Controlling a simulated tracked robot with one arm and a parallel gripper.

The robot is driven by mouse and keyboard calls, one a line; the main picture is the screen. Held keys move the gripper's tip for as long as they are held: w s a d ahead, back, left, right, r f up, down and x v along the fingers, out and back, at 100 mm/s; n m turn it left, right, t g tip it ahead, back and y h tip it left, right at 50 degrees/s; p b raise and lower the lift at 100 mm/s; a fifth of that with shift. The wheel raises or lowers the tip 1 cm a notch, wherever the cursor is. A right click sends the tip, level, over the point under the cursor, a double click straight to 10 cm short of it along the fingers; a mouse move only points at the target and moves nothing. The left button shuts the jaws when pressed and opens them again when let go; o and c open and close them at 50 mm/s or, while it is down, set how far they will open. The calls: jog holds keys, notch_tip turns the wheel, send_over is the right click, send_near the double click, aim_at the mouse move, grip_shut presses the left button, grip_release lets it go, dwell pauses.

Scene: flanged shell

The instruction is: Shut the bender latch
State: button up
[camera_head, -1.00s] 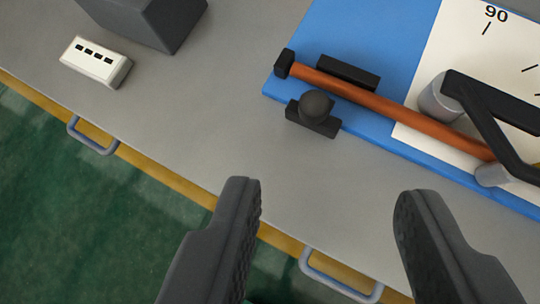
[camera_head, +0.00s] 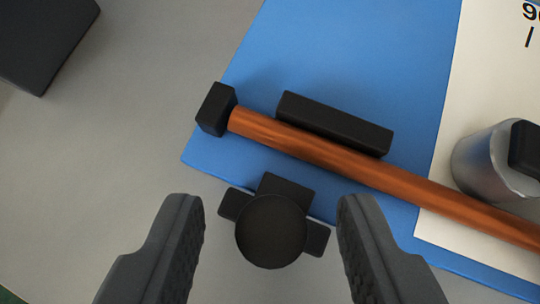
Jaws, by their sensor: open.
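The bender is a blue plate (camera_head: 330,55) with a copper-coloured tube (camera_head: 400,187) lying across it. The latch is a black piece with a round knob (camera_head: 271,232) at the plate's near edge, on the near side of the tube and apart from it. A black block (camera_head: 335,122) lies along the tube's far side, and a black end stop (camera_head: 216,108) sits at the tube's left end. My gripper (camera_head: 272,215) is open, with one finger on each side of the knob. Both fingers appear clear of the knob; their height relative to it is hard to tell.
A grey metal cylinder (camera_head: 492,160) with a black part on it stands at the right, beside the tube. A white dial sheet (camera_head: 480,70) covers the plate's right side. A dark box (camera_head: 42,42) is at the upper left. The grey bench top (camera_head: 130,140) between is clear.

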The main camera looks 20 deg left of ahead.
jog(key=shift+x, duration=0.9)
